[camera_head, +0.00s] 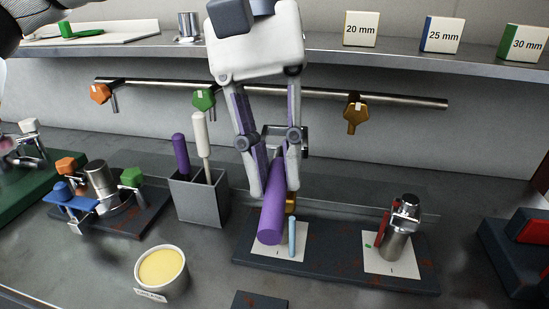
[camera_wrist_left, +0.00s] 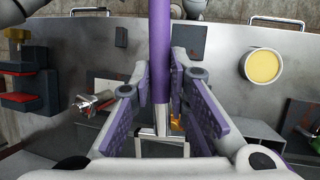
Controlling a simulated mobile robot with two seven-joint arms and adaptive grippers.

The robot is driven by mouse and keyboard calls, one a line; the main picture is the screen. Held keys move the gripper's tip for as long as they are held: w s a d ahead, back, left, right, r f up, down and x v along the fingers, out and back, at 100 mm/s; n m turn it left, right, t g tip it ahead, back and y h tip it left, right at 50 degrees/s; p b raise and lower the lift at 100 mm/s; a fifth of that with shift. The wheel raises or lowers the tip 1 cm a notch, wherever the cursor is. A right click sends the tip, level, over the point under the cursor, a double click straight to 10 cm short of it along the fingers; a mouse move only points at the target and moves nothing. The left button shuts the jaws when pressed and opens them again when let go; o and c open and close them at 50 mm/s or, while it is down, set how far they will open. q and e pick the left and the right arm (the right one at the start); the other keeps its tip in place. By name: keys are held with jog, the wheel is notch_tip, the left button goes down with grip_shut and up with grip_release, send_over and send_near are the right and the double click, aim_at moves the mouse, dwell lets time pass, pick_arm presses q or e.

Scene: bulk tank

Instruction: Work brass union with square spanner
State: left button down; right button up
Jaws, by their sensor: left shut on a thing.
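My left gripper (camera_head: 272,192) comes down in the middle of the head view and is shut on a purple-handled tool, seemingly the square spanner (camera_head: 271,215). The handle slants down towards the viewer. In the left wrist view the spanner (camera_wrist_left: 160,50) runs up between the fingers, with a bright metal shank and a square metal frame at its lower end. A small brass piece, likely the brass union (camera_head: 291,203), shows just right of the handle, mostly hidden. It also shows in the left wrist view (camera_wrist_left: 176,122) beside the shank. Whether the spanner touches it I cannot tell.
A light blue rod (camera_head: 292,238) stands on the dark base plate (camera_head: 335,262). A chrome fitting (camera_head: 398,230) stands at its right. A grey holder (camera_head: 198,200) with two handles, a tub of yellow stuff (camera_head: 161,270) and a clamp stand (camera_head: 102,182) are left. A rail (camera_head: 300,92) runs behind.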

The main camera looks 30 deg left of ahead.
pick_arm(q)
notch_tip(320, 180, down, 10)
dwell(1.4)
jog(key=w+d+n+t+h, duration=0.1)
jog(key=w+d+n+t, duration=0.3)
jog(key=n, duration=0.5)
jog(key=shift+w+d+n, duration=0.4)
jog(key=shift+w+d, duration=0.05)
jog(key=shift+d, duration=0.25)
dwell(0.9)
